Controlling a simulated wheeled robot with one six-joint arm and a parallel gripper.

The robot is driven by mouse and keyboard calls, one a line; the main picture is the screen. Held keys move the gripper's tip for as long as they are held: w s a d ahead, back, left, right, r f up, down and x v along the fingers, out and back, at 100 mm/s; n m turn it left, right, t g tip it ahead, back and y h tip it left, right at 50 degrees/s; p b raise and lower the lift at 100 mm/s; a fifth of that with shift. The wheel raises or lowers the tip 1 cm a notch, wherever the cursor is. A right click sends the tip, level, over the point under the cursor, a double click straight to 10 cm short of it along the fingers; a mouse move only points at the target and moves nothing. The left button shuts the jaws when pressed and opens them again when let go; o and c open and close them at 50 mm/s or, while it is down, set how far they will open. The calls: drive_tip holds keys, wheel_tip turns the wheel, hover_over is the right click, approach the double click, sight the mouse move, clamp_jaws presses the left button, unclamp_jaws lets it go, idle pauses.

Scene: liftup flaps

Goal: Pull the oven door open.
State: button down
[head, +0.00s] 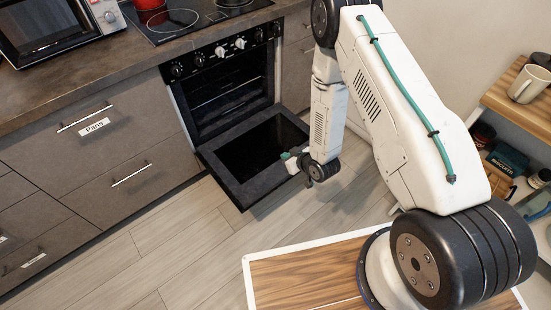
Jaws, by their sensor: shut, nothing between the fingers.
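The black oven (228,88) is built in under the counter. Its door (252,152) is swung down and lies wide open, about level, in front of the dark oven cavity. Racks show inside the cavity. My gripper (291,160) is at the right part of the door, by its front edge. It is shut with nothing visible in it. Its fingertips are small in this view, and I cannot tell whether they touch the door. My arm hides part of the door's right side.
Drawers (122,165) with bar handles are left of the oven. A cooktop (185,18) with a red pot (150,5) and a microwave (50,28) are above. A wooden shelf (520,105) with a mug (529,84) stands at right. The floor (170,245) before the oven is clear.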

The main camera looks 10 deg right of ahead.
drive_tip(key=w+a+f, duration=0.3)
drive_tip(key=w+f, duration=0.3)
drive_tip(key=f, duration=0.3)
drive_tip(key=shift+w, duration=0.2)
drive_tip(key=shift+a, duration=0.1)
